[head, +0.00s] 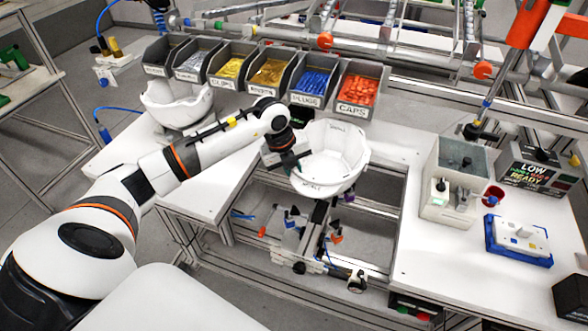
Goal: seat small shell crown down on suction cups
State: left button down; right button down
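A white shell (334,163), taken here as the small shell, is hollow side up and crown down over the gap between the tables. My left gripper (291,157) is at its left rim and appears shut on it; the fingertips are partly hidden. Below the shell is a fixture (312,242) with blue and orange parts. A purple cup (348,197) shows just under the shell's right side. The other cups and any contact with the crown are hidden by the shell. My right gripper is not in view.
Another white shell (176,108) lies on the left table. Several labelled bins, including one of orange caps (361,90), line the back. A grey-white press (455,180), a blue-based box (518,240) and a display (540,172) stand on the right table. Its front is mostly clear.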

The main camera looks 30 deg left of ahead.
aim_at(294, 207)
pick_arm(q)
jog(key=shift+r, duration=0.1)
notch_tip(294, 207, down, 2)
jog(key=shift+f+b, duration=0.1)
jog(key=shift+b, duration=0.8)
notch_tip(294, 207, down, 10)
jog(key=b, duration=0.7)
jog(key=shift+f+b, duration=0.15)
jog(key=shift+b, duration=0.15)
jog(key=c, duration=1.3)
grip_release()
jog(key=shift+a+f, duration=0.1)
